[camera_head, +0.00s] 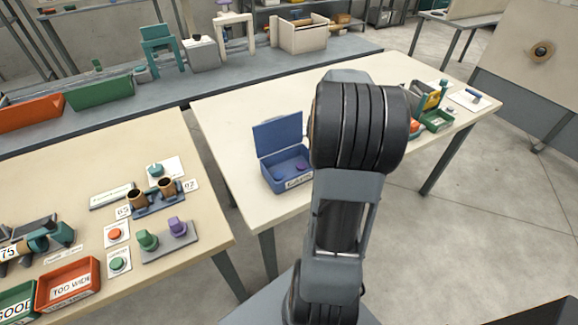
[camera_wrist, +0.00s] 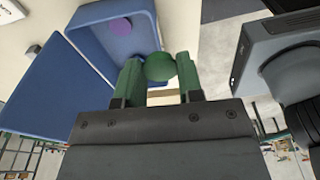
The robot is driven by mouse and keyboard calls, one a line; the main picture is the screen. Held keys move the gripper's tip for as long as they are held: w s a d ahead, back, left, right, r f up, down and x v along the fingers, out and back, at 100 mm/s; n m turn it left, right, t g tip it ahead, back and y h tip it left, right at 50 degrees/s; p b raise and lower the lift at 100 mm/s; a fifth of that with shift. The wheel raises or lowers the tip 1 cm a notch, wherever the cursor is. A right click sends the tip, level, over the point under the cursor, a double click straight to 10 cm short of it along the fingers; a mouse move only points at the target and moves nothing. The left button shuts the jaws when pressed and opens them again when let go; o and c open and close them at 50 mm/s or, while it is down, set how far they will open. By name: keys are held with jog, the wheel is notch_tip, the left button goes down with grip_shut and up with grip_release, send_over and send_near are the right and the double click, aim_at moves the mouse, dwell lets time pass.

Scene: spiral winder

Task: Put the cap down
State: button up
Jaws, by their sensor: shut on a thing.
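A green cap (camera_wrist: 160,67) is between the green fingers of my gripper (camera_wrist: 160,78) in the wrist view. My gripper is shut on it. The blue box (camera_head: 270,180) marked as caps stands on the middle table with its lid (camera_head: 277,133) open. Purple caps (camera_head: 301,167) lie inside it. In the wrist view the box (camera_wrist: 98,38) is beyond and left of the fingers, with one purple cap (camera_wrist: 120,26) showing. The held cap overlaps the box's near edge there; I cannot tell its height. My arm hides my gripper in the head view.
The pale middle table (camera_head: 225,120) is bare left of the box. A yellow and green device (camera_head: 428,97) and a green tray (camera_head: 438,121) stand at its right end. The left table holds a grey holder (camera_head: 168,241) with green and purple parts, and a red bin (camera_head: 68,286).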

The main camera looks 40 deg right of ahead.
aim_at(290, 173)
jog(key=w+a+f, duration=0.1)
jog(key=w+f, duration=0.1)
jog(key=w+a+f, duration=0.1)
jog(key=w, duration=0.1)
jog(key=w+a+f, duration=0.2)
jog(key=shift+a+f, duration=0.1)
jog(key=shift+f, duration=0.25)
jog(key=shift+w+a+f, duration=0.3)
jog(key=shift+w+f, duration=0.05)
jog(key=shift+f, duration=0.25)
jog(key=f, duration=0.3)
jog(key=shift+w+a, duration=0.2)
jog(key=shift+w, duration=0.1)
jog(key=shift+f, duration=0.4)
jog(key=shift+f, duration=0.15)
jog(key=o, duration=0.9)
